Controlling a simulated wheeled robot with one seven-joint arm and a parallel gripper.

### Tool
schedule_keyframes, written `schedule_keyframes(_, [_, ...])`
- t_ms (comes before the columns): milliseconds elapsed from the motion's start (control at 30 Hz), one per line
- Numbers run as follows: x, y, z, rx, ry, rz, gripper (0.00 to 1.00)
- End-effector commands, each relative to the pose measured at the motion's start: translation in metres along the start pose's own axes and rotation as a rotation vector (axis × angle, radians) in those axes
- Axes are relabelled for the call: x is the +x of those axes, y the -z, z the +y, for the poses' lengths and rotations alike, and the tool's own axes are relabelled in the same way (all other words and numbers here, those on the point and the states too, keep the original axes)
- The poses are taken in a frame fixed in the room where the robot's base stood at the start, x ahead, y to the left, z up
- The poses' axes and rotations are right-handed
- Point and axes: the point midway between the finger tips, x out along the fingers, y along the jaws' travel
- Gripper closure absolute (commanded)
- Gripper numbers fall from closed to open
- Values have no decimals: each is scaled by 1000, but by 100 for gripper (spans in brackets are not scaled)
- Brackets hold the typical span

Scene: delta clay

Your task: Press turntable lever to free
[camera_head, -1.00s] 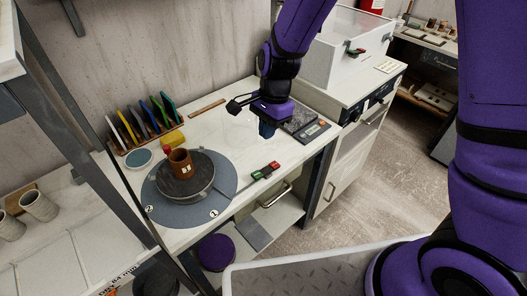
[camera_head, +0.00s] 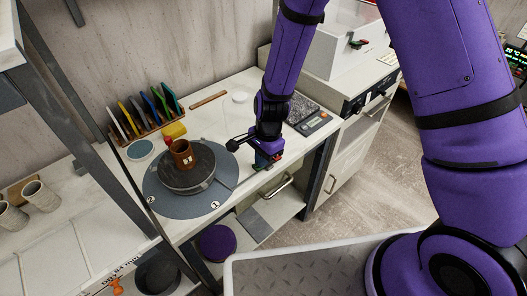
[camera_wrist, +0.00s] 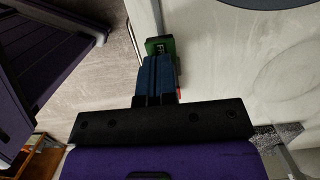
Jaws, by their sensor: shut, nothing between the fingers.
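The turntable (camera_head: 203,183) is a dark round wheel on a blue-grey round base with numbered marks. A brown cup (camera_head: 182,159) stands on it. The lever's green end (camera_wrist: 160,45) carries a label, partly legible as "FR", and shows just beyond my fingertips in the wrist view. A sliver of its red end (camera_wrist: 179,92) shows beside the fingers. My gripper (camera_head: 264,163) is shut, empty and over the lever at the turntable's right. Its blue fingers (camera_wrist: 157,72) cover the lever's middle. I cannot tell whether they touch it.
A rack of coloured tiles (camera_head: 146,115) stands at the back left, with a yellow sponge-like block (camera_head: 173,130) before it. A shelf post (camera_head: 85,130) rises at the left. A drawer handle (camera_head: 281,188) sits below the bench edge.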

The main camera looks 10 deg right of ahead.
Motion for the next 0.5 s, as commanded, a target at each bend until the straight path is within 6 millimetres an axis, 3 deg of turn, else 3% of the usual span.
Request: schedule_keyframes(500, [10, -2, 0, -1, -1, -1, 100])
